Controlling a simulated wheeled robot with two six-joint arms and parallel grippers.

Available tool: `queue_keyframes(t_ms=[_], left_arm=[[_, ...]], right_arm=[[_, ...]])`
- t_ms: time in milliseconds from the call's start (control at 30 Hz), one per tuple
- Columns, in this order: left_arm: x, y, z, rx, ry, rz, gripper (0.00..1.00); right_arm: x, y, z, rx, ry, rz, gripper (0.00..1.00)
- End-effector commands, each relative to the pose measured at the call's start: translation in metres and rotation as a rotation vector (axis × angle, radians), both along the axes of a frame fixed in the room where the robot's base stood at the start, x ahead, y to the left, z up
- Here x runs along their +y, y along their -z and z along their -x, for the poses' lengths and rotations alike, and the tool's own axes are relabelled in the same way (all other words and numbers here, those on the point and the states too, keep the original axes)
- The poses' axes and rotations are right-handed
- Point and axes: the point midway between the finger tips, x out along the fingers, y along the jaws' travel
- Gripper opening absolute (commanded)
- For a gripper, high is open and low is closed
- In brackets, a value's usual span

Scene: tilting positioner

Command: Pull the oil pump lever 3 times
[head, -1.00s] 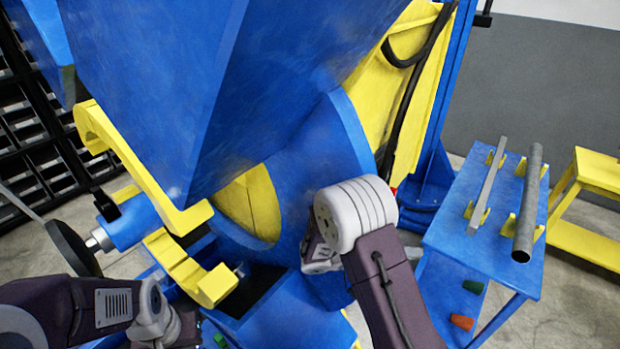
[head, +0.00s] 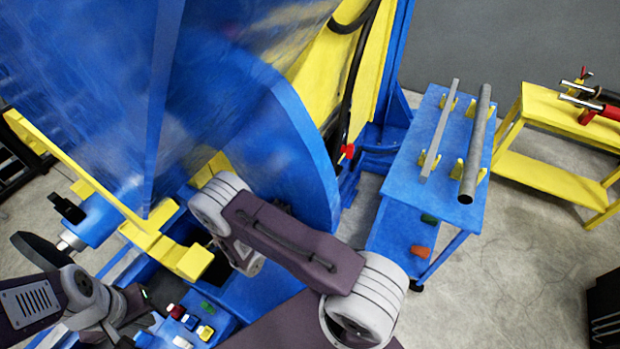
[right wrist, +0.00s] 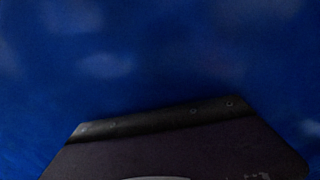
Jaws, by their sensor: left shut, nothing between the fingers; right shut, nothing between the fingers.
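No oil pump lever can be made out for certain. A small red part (head: 347,151) shows low beside the black hose, at the foot of the yellow panel; I cannot tell whether it belongs to a lever. My left gripper (head: 128,327) is at the lower left of the head view, beside the control buttons, small and partly cut off, with nothing seen in it. My right arm crosses the middle of the head view and hides its gripper there. In the right wrist view, my right gripper (right wrist: 165,118) is a dark shut shape before a blue surface.
The big blue and yellow positioner (head: 265,125) fills the left and middle. Coloured buttons (head: 190,322) sit low near my left gripper. A blue table (head: 405,190) holds a bar and a pipe. A yellow bench (head: 550,178) stands far right. Floor between them is clear.

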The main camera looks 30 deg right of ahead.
Motion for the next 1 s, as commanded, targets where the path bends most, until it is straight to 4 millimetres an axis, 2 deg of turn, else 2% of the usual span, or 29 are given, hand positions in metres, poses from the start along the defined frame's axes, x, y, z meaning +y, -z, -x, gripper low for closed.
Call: queue_keyframes(t_ms=[300,500,1000], left_arm=[[0.000,-0.028,0.000,0.000,0.000,0.000,0.00],[0.000,-0.035,0.000,0.000,0.000,0.000,0.00],[0.000,-0.034,0.000,0.000,0.000,0.000,0.00]], right_arm=[[-0.057,-0.004,-0.024,0.001,0.007,0.000,0.00],[-0.080,-0.002,-0.035,0.001,0.004,0.000,0.00],[-0.084,0.000,-0.038,-0.005,0.001,-0.002,0.00]])
